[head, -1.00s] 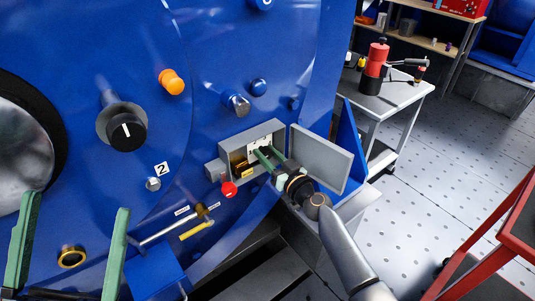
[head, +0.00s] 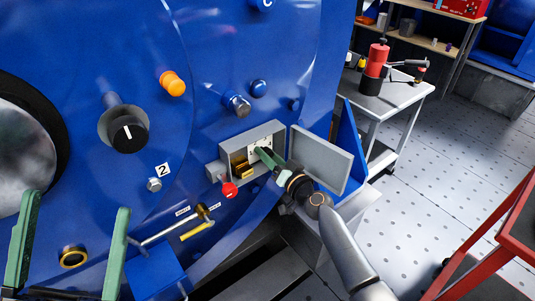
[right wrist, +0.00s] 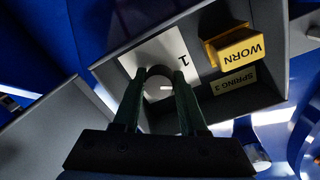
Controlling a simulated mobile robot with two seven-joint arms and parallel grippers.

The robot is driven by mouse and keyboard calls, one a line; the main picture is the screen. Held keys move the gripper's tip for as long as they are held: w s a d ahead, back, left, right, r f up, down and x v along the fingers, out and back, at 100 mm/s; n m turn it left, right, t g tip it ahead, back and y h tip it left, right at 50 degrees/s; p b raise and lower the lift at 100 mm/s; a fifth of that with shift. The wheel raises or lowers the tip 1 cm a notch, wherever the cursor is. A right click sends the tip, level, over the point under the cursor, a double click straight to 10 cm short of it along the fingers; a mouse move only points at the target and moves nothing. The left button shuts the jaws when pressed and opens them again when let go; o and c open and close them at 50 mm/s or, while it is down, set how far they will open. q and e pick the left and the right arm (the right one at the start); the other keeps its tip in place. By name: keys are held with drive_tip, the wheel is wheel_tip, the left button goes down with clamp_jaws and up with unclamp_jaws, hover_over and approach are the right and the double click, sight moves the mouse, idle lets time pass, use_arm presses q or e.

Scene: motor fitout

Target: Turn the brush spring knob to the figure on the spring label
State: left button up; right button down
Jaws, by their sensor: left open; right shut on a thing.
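My right gripper (right wrist: 160,78) is shut on the knob, one green finger on each side. In the head view my right gripper (head: 266,155) reaches into the open grey box (head: 225,160), and its fingers hide the knob. The spring label (right wrist: 235,81) reads SPRING with a figure that looks like 3, but I cannot be sure. My left gripper (head: 78,203) is open and empty in front of the blue motor.
A yellow block marked WORN (right wrist: 240,50) sits beside the dial plate in the box. The box's grey door (head: 320,160) stands open at the right. A red knob (head: 229,189) hangs below the box. A black dial (head: 128,133) and orange button (head: 172,83) are on the motor.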

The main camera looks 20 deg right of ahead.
drive_tip(key=m, duration=0.5)
drive_tip(key=shift+d+p, duration=0.15)
drive_tip(key=shift+p, duration=0.2)
drive_tip(key=m, duration=0.5)
drive_tip(key=shift+f+m+g+y+p, duration=0.15)
drive_tip(key=shift+m+g+y+p, duration=0.15)
drive_tip(key=shift+g+y+p, duration=0.1)
drive_tip(key=shift+m, duration=0.4)
drive_tip(key=m, duration=0.3)
drive_tip(key=shift+y+p, duration=0.3)
drive_tip(key=shift+m, duration=1.1)
use_arm(q)
drive_tip(key=w+a+f+n+y, duration=0.1)
drive_tip(key=w+f+n+y, duration=0.3)
drive_tip(key=w+f+y, duration=0.1)
drive_tip(key=shift+f+n+g+y+p, duration=0.35)
drive_tip(key=shift+n+g+y, duration=0.05)
drive_tip(key=shift+y, duration=0.3)
use_arm(e)
drive_tip(key=shift+s+f+m, duration=0.1)
drive_tip(key=shift+m, duration=0.6)
